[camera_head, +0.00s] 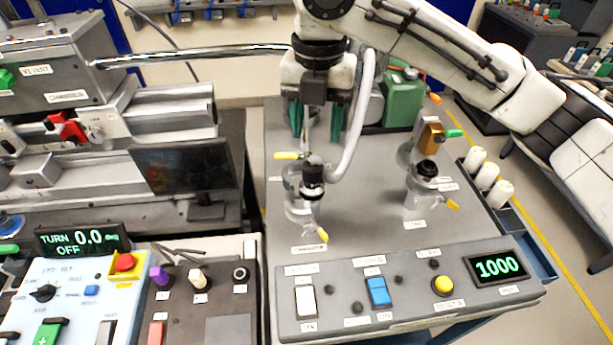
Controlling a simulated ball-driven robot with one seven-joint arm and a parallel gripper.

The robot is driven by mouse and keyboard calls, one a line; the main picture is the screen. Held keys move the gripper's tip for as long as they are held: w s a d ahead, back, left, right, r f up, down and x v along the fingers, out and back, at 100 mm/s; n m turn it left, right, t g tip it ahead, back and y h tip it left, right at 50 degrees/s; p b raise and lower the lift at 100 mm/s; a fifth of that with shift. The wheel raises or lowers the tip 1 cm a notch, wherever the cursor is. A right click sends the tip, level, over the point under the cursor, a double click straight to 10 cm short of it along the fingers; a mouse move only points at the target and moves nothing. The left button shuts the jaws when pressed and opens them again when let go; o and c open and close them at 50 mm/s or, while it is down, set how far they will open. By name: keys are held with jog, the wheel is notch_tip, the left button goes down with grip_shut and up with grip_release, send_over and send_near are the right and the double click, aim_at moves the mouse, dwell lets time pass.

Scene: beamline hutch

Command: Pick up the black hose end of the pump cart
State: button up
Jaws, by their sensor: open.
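The black hose end (313,176) stands upright on a clear and metal port at the left of the pump cart (375,215). A pale hose (352,125) curves from behind my arm down to it. My gripper (317,122) points down above the hose end in the picture, with its two green fingertips apart and nothing visibly held between them. A gap shows between the fingertips and the hose end; the exact depth is hard to tell.
A second port with a black cap (426,170) stands to the right. A green canister (403,98) is behind. Yellow valve handles (288,156) stick out near the hose end. A control panel with a 1000 display (498,267) fills the cart's front. A metal rod (190,56) runs left.

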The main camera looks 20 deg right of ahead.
aim_at(312, 164)
jog(key=shift+w+f+b, duration=0.2)
jog(key=shift+w+f, duration=0.05)
jog(key=shift+f, duration=0.25)
jog(key=shift+w+f+b, duration=0.2)
jog(key=shift+f, duration=0.25)
notch_tip(312, 164, down, 10)
jog(key=shift+a+f+p, duration=0.1)
jog(key=shift+f+p, duration=0.15)
jog(key=shift+p, duration=0.3)
jog(key=c, duration=0.9)
jog(key=shift+r, duration=0.15)
jog(key=shift+r, duration=0.6)
jog(key=s+d+r, duration=0.2)
jog(key=s+r, duration=0.2)
jog(key=s+d+r+b, duration=0.1)
jog(key=s+d+r, duration=0.1)
jog(key=s+r, duration=0.1)
jog(key=s+d+r, duration=0.2)
jog(key=s+r, duration=0.2)
jog(key=s, duration=0.1)
jog(key=shift+s+d+r+b, duration=0.15)
jog(key=shift+s+r+b, duration=0.15)
jog(key=shift+b, duration=0.05)
